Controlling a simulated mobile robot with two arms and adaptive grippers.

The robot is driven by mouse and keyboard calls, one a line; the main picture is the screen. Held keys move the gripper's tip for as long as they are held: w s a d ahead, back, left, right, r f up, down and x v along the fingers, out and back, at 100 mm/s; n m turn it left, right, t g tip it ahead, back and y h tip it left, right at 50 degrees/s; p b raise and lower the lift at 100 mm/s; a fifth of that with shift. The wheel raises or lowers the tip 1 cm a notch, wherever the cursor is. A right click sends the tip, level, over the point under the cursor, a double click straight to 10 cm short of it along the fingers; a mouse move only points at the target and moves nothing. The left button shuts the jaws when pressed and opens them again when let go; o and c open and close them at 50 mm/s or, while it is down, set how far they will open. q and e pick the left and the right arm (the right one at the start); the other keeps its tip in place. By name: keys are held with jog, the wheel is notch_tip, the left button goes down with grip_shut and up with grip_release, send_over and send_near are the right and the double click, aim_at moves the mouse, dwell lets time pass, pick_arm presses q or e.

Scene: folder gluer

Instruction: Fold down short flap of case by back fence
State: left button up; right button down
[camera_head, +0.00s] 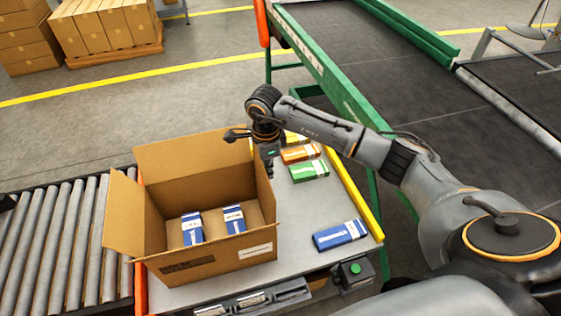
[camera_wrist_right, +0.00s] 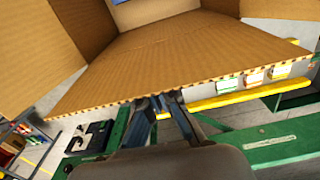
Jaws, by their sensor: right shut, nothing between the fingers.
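The open cardboard case (camera_head: 205,265) stands on the grey table, with two blue-and-white cartons (camera_head: 192,229) (camera_head: 234,219) inside. Its back flap (camera_head: 190,150) stands up, leaning outward, and its left flap (camera_head: 124,215) splays outward. A right-hand flap (camera_head: 263,180) rises beside my right gripper (camera_head: 270,172). That gripper points down just outside the case's back right corner, shut and empty. In the right wrist view its fingers (camera_wrist_right: 163,101) are at the edge of a broad cardboard flap (camera_wrist_right: 190,65); I cannot tell whether they touch it. My left gripper is out of view.
Green (camera_head: 309,171) and orange (camera_head: 300,153) cartons lie right of my right gripper; a blue carton (camera_head: 340,235) lies nearer the front. A yellow rail (camera_head: 352,192) edges the table's right side. A roller conveyor (camera_head: 60,245) is at left, a green-framed belt (camera_head: 345,90) behind.

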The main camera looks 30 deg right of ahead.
jog(key=shift+a, duration=0.2)
